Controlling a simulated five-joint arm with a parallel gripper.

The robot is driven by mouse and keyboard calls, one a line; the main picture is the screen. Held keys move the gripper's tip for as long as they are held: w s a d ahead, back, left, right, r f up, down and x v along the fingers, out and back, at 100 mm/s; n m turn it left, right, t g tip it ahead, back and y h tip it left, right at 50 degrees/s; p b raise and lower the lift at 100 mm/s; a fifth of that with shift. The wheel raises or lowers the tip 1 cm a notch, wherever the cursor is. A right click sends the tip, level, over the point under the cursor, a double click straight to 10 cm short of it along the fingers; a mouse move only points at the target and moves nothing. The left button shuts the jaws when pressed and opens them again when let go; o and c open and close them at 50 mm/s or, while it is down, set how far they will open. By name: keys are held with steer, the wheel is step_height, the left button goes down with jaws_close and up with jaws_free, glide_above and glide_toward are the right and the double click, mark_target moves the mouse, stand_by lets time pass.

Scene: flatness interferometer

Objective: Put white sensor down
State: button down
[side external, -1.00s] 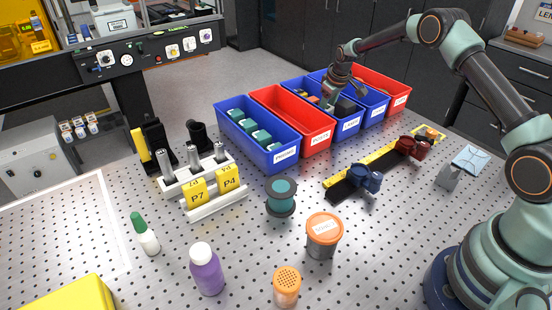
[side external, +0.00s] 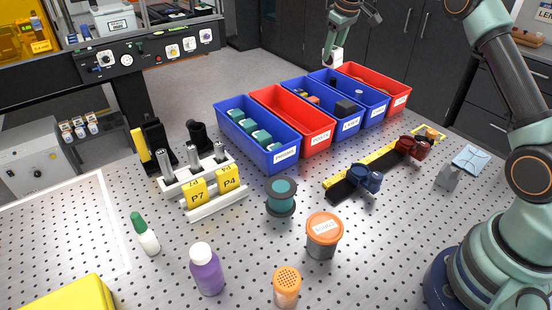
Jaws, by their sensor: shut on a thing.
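My gripper (side external: 332,46) is high at the top of the side external view, shut on the white sensor (side external: 334,58). The sensor is a small pale block hanging below the fingers. In the picture it lies over the back end of the bin row, near the far red bin (side external: 385,98) and the farther blue bin (side external: 366,108). It appears raised, but its exact height above the bins is hard to tell. The fingers are small and partly hidden by the sensor.
A row of labelled bins includes a nearer blue bin (side external: 283,155), a red bin (side external: 303,138) and a middle blue bin (side external: 343,130). In front stand a spool (side external: 281,196), an orange-lidded jar (side external: 323,236), a purple bottle (side external: 206,272) and a black-and-yellow rail (side external: 350,180). Perforated table shows between them.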

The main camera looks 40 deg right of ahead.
steer(key=shift+r, duration=0.45)
